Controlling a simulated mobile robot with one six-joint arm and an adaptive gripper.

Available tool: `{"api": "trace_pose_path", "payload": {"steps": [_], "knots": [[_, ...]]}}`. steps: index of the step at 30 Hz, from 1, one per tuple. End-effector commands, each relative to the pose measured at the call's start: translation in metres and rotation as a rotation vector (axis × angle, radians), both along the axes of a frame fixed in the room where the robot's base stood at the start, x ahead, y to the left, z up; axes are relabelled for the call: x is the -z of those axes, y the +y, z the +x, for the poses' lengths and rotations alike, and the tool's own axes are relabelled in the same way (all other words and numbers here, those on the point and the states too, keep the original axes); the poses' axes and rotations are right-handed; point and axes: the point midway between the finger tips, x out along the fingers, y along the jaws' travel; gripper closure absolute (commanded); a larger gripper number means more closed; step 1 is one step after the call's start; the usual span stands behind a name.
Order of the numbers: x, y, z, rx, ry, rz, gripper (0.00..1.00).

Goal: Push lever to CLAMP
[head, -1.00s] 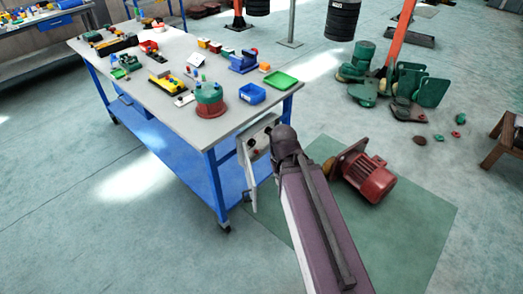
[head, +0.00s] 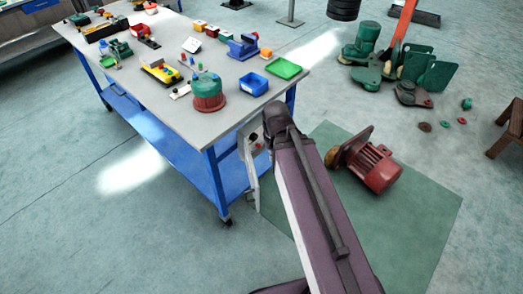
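A pale panel (head: 249,168) stands upright at the near right end of the workbench, with a small dark knob (head: 254,137) on its face. I cannot make out a lever or any CLAMP marking; my arm covers part of the panel's right side. My arm reaches up from the lower right, and its upper joint overlaps the panel's edge in the picture. My gripper is hidden behind the arm, so its fingers and any contact with the panel do not show.
The blue-framed workbench (head: 150,93) carries a green-topped red pot (head: 208,97), a blue bin (head: 253,85) and a green tray (head: 284,68). A red motor (head: 375,168) lies on the green floor mat (head: 420,215). Green castings (head: 430,75) stand behind. Floor left of the bench is clear.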

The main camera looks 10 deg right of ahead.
Motion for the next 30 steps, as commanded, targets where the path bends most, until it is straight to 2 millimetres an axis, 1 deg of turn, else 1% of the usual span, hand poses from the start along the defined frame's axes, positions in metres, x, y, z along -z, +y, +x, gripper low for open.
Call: {"api": "trace_pose_path", "payload": {"steps": [22, 26, 30], "knots": [[0.001, 0.0, 0.0, 0.003, 0.0, 0.001, 1.0], [0.006, 0.0, 0.003, 0.026, -0.003, 0.012, 1.0], [0.02, -0.002, 0.01, 0.105, -0.011, 0.041, 1.0]]}}
